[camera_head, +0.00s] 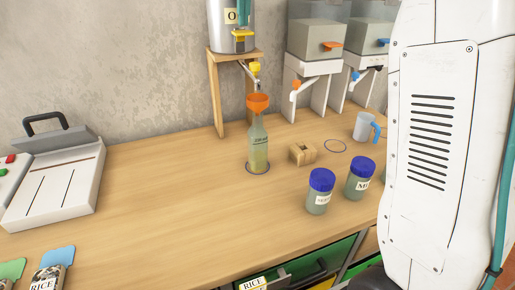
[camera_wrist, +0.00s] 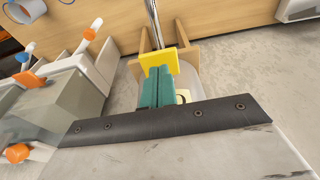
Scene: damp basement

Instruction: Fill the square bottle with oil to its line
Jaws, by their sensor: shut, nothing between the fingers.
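The square bottle (camera_head: 258,155) stands upright on a ring mark on the wooden table, with an orange funnel (camera_head: 258,103) in its neck. Yellowish liquid shows in its lower part. A dark line with small writing is on the glass, and the liquid seems to reach a little below it. The metal oil container (camera_head: 219,20), labelled O, sits on a wooden stand above.
More dispensers (camera_head: 316,42) with orange and blue taps stand right of the oil stand (camera_head: 216,95). A wooden block (camera_head: 302,154), blue-lidded jars (camera_head: 320,190) and a blue-handled mug (camera_head: 364,128) are right of the bottle. A sealer-like machine (camera_head: 55,180) is at left. The table's middle-left is clear.

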